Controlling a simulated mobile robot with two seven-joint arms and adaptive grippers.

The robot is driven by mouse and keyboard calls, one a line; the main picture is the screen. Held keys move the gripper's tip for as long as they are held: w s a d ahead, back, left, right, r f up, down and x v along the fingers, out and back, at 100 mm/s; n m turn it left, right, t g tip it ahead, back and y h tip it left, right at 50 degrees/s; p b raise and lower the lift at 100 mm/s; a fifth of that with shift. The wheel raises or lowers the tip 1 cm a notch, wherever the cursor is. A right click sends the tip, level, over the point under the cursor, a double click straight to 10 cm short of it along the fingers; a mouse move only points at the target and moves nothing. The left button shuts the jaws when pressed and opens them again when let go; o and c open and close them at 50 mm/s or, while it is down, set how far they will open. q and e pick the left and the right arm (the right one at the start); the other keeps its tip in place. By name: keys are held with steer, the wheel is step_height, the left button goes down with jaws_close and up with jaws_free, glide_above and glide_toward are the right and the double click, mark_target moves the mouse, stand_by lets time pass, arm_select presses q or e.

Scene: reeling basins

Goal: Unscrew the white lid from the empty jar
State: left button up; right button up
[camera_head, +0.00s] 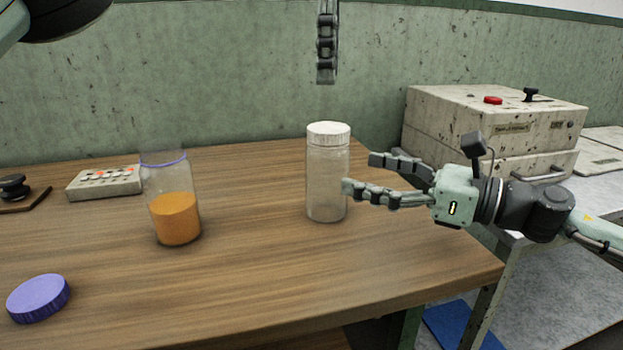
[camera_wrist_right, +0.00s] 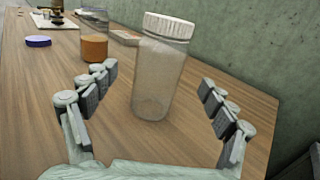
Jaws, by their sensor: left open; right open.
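The empty jar (camera_head: 326,180) stands upright on the wooden table with its white lid (camera_head: 328,129) on top. It is clear and looks empty. In the right wrist view the jar (camera_wrist_right: 155,85) stands ahead, in the gap between the spread fingers. My right gripper (camera_head: 359,173) is open, reaching in level from the right; its nearer fingertip overlaps the jar's right edge in the head view. I cannot tell whether it touches. My left gripper (camera_head: 327,80) is open, pointing down above the lid with a clear gap; only its finger end shows.
A jar of orange powder (camera_head: 175,217), without its lid, stands to the left. A purple lid (camera_head: 38,298) lies at the table's front left. A worn beige machine (camera_head: 490,125) stands right, behind my right arm.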

mark_target(328, 164)
arm_select(q)
steer(key=shift+d, duration=0.1)
arm_select(e)
steer(key=x, duration=0.6)
steer(key=shift+w+a, duration=0.2)
steer(key=shift+a, duration=0.2)
